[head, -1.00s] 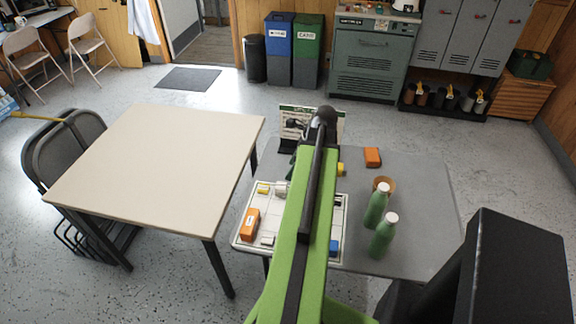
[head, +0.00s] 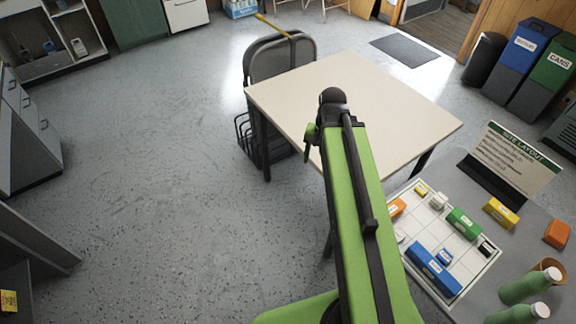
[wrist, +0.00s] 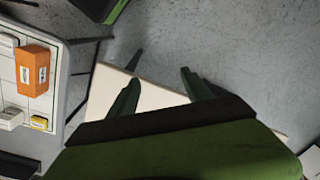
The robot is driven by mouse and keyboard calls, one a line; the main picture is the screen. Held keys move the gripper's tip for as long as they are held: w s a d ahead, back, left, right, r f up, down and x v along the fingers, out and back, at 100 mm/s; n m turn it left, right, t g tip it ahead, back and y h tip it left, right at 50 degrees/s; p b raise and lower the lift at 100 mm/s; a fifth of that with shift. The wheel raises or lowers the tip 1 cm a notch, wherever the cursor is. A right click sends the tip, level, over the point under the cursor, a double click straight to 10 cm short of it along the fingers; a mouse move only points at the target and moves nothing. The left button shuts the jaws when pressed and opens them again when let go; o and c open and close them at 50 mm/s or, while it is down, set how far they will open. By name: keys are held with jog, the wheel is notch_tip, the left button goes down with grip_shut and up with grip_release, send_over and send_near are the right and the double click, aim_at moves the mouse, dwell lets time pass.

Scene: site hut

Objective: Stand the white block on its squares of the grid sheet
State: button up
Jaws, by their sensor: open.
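The grid sheet (head: 465,270) lies on the grey table at the right of the head view. A white block (head: 438,201) lies on it beside a small yellow block. My gripper (wrist: 160,65) is open and empty, off the sheet, near the beige table. In the head view my gripper (head: 310,140) shows only partly.
Orange (wrist: 33,70), green (head: 464,223) and blue (head: 433,268) blocks stand on the sheet. A layout sign (head: 515,160) is behind it, with a yellow block (head: 501,214) close by. Green bottles (head: 530,286) are at right. The beige table (head: 375,100) adjoins; floor at left is clear.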

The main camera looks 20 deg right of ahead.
jog(key=a+n+h, duration=0.1)
jog(key=a+n, duration=0.5)
jog(key=a, duration=0.5)
jog(key=shift+w+a+n, duration=0.2)
jog(key=shift+a+n, duration=0.2)
jog(key=shift+c, duration=0.2)
